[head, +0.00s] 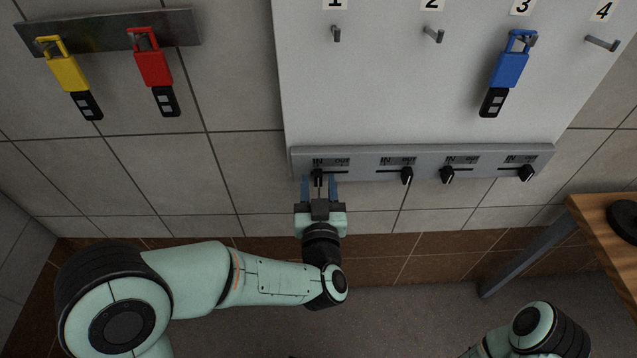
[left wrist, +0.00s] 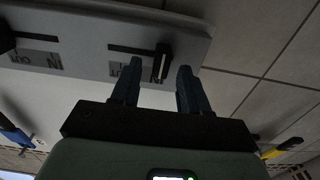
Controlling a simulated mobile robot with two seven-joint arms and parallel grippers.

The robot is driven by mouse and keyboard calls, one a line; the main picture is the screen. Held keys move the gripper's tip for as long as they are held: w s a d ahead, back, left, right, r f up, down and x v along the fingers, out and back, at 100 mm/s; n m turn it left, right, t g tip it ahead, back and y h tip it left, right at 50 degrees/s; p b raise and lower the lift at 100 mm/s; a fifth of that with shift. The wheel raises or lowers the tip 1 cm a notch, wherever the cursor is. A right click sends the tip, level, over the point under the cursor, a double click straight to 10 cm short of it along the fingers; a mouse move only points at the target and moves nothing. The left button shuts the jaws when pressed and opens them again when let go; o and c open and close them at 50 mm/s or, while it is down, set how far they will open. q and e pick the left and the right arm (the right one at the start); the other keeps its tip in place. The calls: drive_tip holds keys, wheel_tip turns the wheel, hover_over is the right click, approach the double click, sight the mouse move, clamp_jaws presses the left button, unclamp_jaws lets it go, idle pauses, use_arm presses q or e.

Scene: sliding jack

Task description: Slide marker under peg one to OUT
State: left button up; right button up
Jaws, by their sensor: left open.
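The black marker under peg one (head: 318,177) sits at the left, IN end of its slot on the grey slider rail (head: 366,163). It also shows in the left wrist view (left wrist: 162,62), at the right end of its slot there. Peg one (head: 336,35) is bare, high on the white board. My left gripper (head: 319,188) is open at the rail, one finger on each side of this marker, with gaps visible; whether a finger touches it I cannot tell. The left fingers also show in the left wrist view (left wrist: 156,88). My right gripper is outside both views.
Marker two (head: 407,176) and marker four (head: 527,173) sit at the right of their slots, marker three (head: 447,175) at the left. A blue padlock (head: 508,70) hangs on peg three. Yellow (head: 69,74) and red (head: 154,68) padlocks hang left. A wooden table (head: 600,225) stands right.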

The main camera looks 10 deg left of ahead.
use_arm(q)
drive_tip(key=shift+w+a, duration=0.1)
drive_tip(key=shift+w, duration=0.2)
clamp_jaws()
drive_tip(key=shift+w+d+p, duration=0.15)
drive_tip(key=shift+w+d, duration=0.1)
drive_tip(key=shift+d, duration=0.65)
drive_tip(key=shift+w+d+p, duration=0.15)
drive_tip(key=shift+w+d, duration=0.05)
drive_tip(key=shift+d, duration=0.7)
drive_tip(key=shift+w+d+p, duration=0.15)
drive_tip(key=shift+w+d, duration=0.1)
drive_tip(key=shift+d, duration=0.65)
unclamp_jaws()
